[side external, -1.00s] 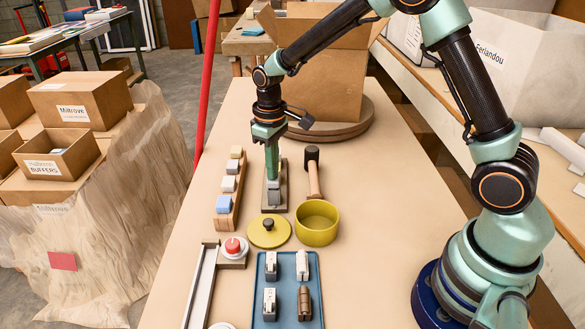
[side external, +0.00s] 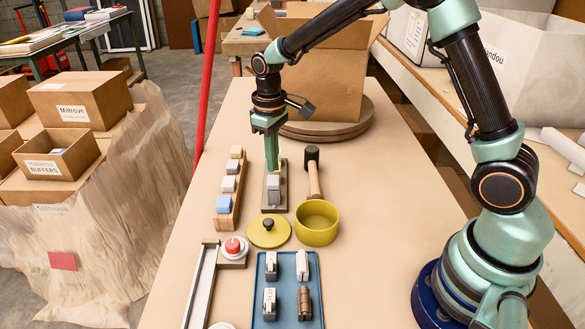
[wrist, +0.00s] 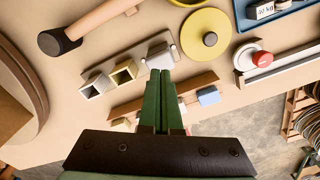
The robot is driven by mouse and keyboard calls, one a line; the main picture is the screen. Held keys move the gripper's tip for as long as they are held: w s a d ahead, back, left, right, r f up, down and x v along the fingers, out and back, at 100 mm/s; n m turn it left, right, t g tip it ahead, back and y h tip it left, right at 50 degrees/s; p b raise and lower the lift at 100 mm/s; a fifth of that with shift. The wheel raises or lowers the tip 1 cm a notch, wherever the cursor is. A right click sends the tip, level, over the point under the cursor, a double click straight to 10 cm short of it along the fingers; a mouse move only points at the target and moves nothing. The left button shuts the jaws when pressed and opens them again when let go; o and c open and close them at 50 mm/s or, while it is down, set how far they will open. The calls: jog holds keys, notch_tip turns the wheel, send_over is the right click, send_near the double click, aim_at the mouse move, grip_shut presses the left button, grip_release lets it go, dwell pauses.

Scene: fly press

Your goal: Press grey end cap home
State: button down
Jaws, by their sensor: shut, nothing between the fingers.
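My gripper (side external: 272,169) is shut and empty, pointing down just above and behind the block. Two square open-ended pieces (wrist: 123,72) stand in line with the block; my fingers hide that area in the side view.
A wooden rack (side external: 224,218) of small blocks stands to the left, a mallet (side external: 313,175) to the right. In front are a yellow lid (side external: 268,232), a yellow pot (side external: 317,224), a red button (side external: 233,245) and a blue tray (side external: 264,315) of weights.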

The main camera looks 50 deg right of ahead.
aim_at(273, 179)
notch_tip(273, 179, up, 5)
jog(key=shift+r, duration=0.15)
dwell(0.7)
jog(key=s+d+r+m+t, duration=0.1)
jog(key=s+r, duration=0.3)
jog(key=s, duration=0.4)
jog(key=s+d+r+m+t, duration=0.2)
jog(key=s+r+t, duration=0.2)
jog(key=s, duration=0.4)
jog(key=shift+s+d+r+t, duration=0.3)
jog(key=shift+d+r, duration=0.1)
jog(key=shift+r, duration=0.05)
